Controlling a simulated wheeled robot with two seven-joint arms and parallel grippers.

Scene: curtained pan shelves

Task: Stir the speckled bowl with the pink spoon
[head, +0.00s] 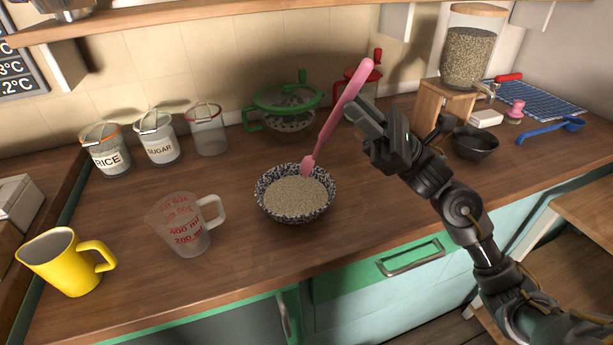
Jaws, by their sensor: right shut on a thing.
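The speckled bowl (264,203) stands upright on the wooden counter, filled with pale grain. My right gripper (356,112) is shut on the pink spoon (330,127) by the upper part of its handle. The gripper is above and to the right of the bowl. The spoon slants down to the left, and its head is at the back rim of the bowl, over or touching the grain; I cannot tell which. My left gripper is not in view.
A measuring cup (184,228) and a yellow mug (62,262) stand left of the bowl. Jars, including the sugar jar (160,150), and a green colander (290,122) stand behind. A dark bowl (475,146) and wooden stand (440,103) are right. Counter beside the bowl is clear.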

